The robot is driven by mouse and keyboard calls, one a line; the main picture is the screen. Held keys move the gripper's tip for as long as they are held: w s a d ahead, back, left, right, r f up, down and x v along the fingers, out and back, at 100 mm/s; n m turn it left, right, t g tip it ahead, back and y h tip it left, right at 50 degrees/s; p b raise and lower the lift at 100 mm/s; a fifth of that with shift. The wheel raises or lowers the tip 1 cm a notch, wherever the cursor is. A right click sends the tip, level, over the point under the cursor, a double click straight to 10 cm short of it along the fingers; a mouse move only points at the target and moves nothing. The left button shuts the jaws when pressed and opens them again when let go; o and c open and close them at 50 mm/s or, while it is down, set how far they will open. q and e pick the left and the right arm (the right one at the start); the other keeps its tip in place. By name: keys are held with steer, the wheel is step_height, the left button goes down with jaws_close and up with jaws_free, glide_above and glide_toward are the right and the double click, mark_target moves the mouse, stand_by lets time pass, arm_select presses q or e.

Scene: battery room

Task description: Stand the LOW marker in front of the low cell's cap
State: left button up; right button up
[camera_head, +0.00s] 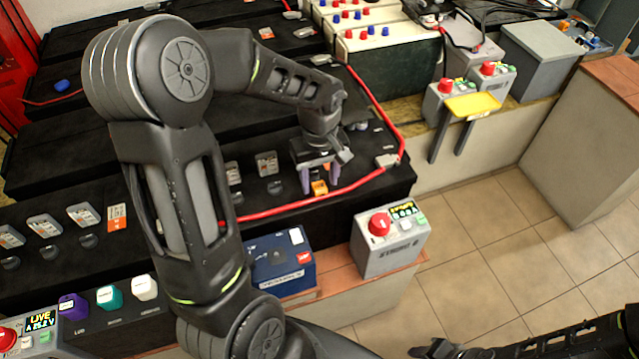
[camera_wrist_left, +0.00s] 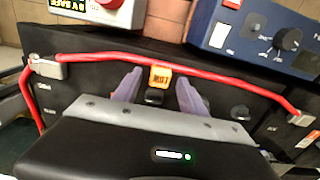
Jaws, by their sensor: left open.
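The LOW marker (camera_head: 320,188) is a small orange tag on the black battery top, near the front edge. In the left wrist view the LOW marker (camera_wrist_left: 160,77) looks upright, with its lettering visible. A black cap (camera_wrist_left: 154,97) sits right beside it, on the side nearer my wrist. My left gripper (camera_head: 319,182) points down with its two purple fingers open, one on each side of the marker. In the left wrist view a gap shows between the fingers (camera_wrist_left: 158,88) and the tag. My right gripper (camera_head: 437,349) is partly in view at the bottom; its jaws are unclear.
A red cable (camera_head: 285,208) runs along the front edge, close to the marker. A blue instrument (camera_head: 280,262) and a grey box with a red button (camera_head: 390,240) stand in front, lower down. A yellow tray (camera_head: 472,105) is at right. The tiled floor (camera_head: 500,240) is clear.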

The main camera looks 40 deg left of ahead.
mark_target(319, 186)
arm_select(q)
step_height(319, 186, up, 10)
steer(key=shift+f, duration=0.2)
stand_by(0.8)
